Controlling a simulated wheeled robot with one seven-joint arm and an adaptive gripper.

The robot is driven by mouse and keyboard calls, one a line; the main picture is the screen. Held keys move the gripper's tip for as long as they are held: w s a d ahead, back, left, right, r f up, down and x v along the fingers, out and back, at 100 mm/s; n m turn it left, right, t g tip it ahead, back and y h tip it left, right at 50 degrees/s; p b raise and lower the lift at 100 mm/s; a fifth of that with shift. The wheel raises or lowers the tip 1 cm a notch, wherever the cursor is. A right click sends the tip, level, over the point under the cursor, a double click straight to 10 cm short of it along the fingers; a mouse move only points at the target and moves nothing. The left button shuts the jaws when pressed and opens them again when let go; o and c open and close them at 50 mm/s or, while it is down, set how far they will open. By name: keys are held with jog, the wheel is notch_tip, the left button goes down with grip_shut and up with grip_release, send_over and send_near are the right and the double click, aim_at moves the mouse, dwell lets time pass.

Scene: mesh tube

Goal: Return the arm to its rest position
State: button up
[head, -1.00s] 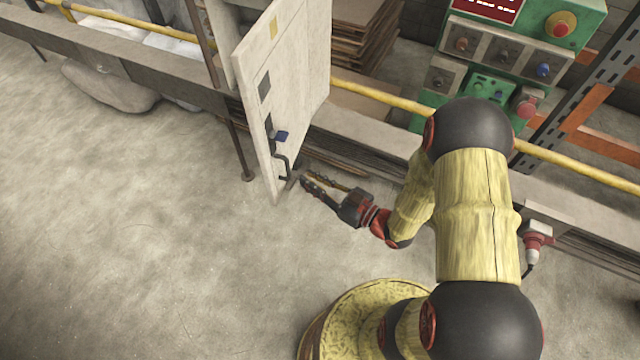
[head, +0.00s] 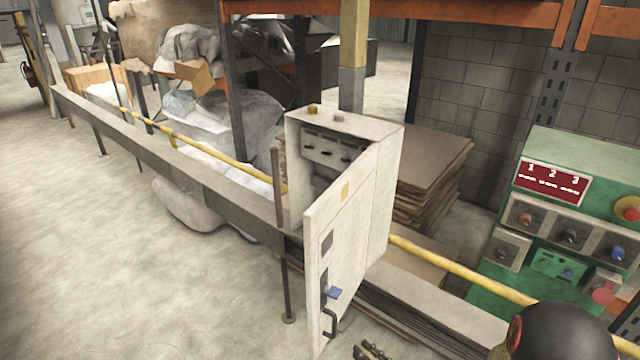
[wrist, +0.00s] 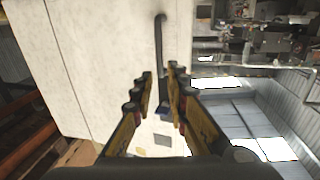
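My gripper (wrist: 160,95) is open in the wrist view, its black-and-yellow fingers apart with nothing gripped. The dark bar handle (wrist: 160,40) of the white cabinet door (wrist: 100,60) stands in line with the gap between the fingers. I cannot tell how far apart fingers and handle are. In the head view only the gripper's tip (head: 372,351) shows at the bottom edge, right of the door handle (head: 331,322). The cabinet door (head: 345,225) stands open. Most of my arm is out of the head view; one black joint shows at bottom right.
A green control panel (head: 560,220) is at the right, near my arm. Stacked boards (head: 430,175) lie behind the cabinet. The floor at left (head: 120,270) is clear.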

jog(key=s+d+f+m+g+h, duration=0.2)
jog(key=d+f+g+h, duration=0.45)
jog(key=f, duration=0.75)
jog(key=s+d+r+m+g+h, duration=0.2)
jog(key=s+d+r+h, duration=0.1)
jog(key=d, duration=0.4)
jog(key=s+d+r+m+g+h, duration=0.2)
jog(key=s+d+r+h, duration=0.1)
jog(key=d, duration=0.4)
jog(key=s+a+r, duration=0.2)
jog(key=a+r, duration=0.4)
jog(key=r, duration=0.5)
jog(key=s+a+r+t+y, duration=0.1)
jog(key=s+a+r, duration=0.2)
jog(key=r, duration=0.8)
jog(key=s+a+r+m+y, duration=0.1)
jog(key=s+a+r, duration=0.2)
jog(key=a+r, duration=0.5)
notch_tip(320, 180, up, 3)
jog(key=shift+a+f+t, duration=0.1)
jog(key=shift+a+t, duration=0.2)
jog(key=shift+t, duration=0.05)
